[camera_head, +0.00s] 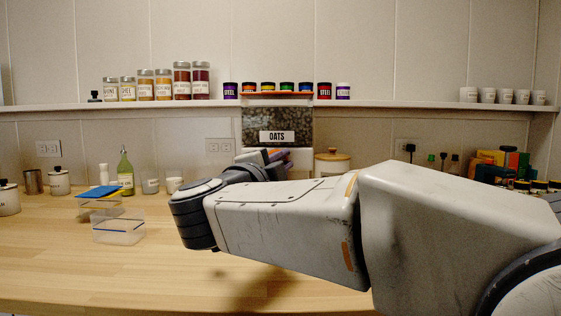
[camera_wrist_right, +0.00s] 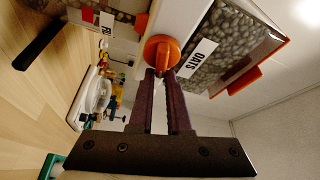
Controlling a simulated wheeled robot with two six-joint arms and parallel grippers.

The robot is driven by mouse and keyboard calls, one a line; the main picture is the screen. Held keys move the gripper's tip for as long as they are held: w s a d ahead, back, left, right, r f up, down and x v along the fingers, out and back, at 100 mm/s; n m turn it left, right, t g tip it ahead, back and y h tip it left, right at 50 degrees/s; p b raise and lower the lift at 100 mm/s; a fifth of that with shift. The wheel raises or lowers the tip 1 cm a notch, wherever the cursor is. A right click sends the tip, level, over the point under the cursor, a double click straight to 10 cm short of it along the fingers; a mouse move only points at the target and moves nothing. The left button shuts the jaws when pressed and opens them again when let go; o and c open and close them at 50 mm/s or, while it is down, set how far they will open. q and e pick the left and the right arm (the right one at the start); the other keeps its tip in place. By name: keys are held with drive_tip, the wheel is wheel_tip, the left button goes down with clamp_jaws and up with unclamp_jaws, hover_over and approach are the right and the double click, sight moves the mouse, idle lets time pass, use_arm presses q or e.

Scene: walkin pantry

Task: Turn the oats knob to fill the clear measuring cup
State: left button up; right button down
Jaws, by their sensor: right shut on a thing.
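The oats dispenser (camera_head: 277,123) stands against the back wall, filled with brown grain and labelled OATS. Its hopper (camera_wrist_right: 215,42) also shows in the right wrist view, with the orange knob (camera_wrist_right: 160,52) beside it. My right gripper (camera_wrist_right: 160,75) is shut on the knob, its purple fingertips at the knob's edge. In the head view my right gripper (camera_head: 272,157) is in front of the dispenser, and my arm hides the area beneath. In the wrist view a clear vessel (camera_wrist_right: 108,20) with grain and a red-and-white marking sits below the dispenser; it seems to be the measuring cup. My left gripper is out of view.
A black bar (camera_wrist_right: 45,40) sticks out near the clear vessel. Clear boxes (camera_head: 118,230) and a green bottle (camera_head: 125,170) stand on the left of the counter. A lidded jar (camera_head: 332,163) is right of the dispenser. The front left counter is clear.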

drive_tip(key=shift+w+a+f+m+g+y+b, duration=0.2)
drive_tip(key=shift+m+g+y, duration=0.75)
drive_tip(key=shift+m, duration=1.8)
drive_tip(key=shift+s+a+f+m+g+y+b, duration=0.15)
drive_tip(key=shift+a+f+m+g+y, duration=0.2)
drive_tip(key=shift+m+y, duration=1.75)
drive_tip(key=shift+w+a+f+m+g+y+b, duration=0.2)
drive_tip(key=shift+m+g+y, duration=0.5)
drive_tip(key=shift+m, duration=2.65)
drive_tip(key=shift+s+d, duration=0.1)
drive_tip(key=shift+s, duration=0.05)
drive_tip(key=c, duration=0.9)
unclamp_jaws()
drive_tip(key=shift+o, duration=0.2)
drive_tip(key=shift+s, duration=0.1)
drive_tip(key=p+v, duration=0.2)
drive_tip(key=v, duration=0.8)
